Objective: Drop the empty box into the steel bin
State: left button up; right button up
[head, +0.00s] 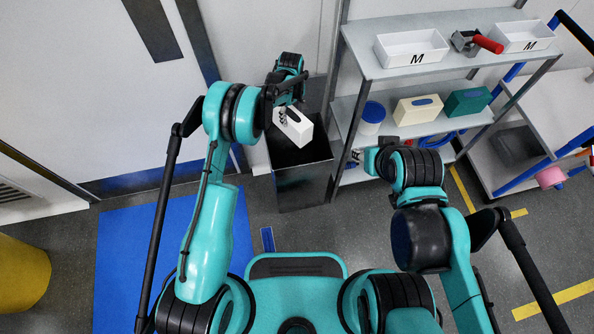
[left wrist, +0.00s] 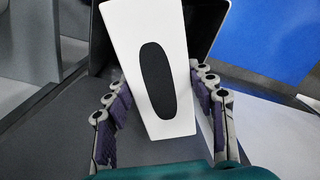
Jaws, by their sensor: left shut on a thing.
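The empty box (head: 293,127) is white with a dark oval opening in one face. My left gripper (head: 286,108) is shut on it, and the box is tilted. In the left wrist view the box (left wrist: 182,101) sits between the two finger pads, its oval facing the camera. The steel bin (head: 301,187) is a tall dark bin on the floor by the wall. In the head view the box overlaps the bin's top; its exact height over the rim is hard to tell.
A grey shelf rack (head: 365,60) stands right of the bin, with white trays, a red-handled tool (head: 487,43), a blue-lidded tub (head: 371,117), a cream box (head: 417,110) and a green box (head: 467,101). A blue mat (head: 125,260) lies left on the floor.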

pick_arm(q)
jog(key=shift+w+d+f, duration=0.15)
jog(key=shift+d+f, duration=0.1)
jog(key=shift+f, duration=0.2)
jog(key=shift+f+b, duration=1.15)
jog(key=shift+f, duration=1.65)
jog(key=o, duration=1.1)
notch_tip(320, 180, up, 12)
jog(key=shift+a+r, duration=0.1)
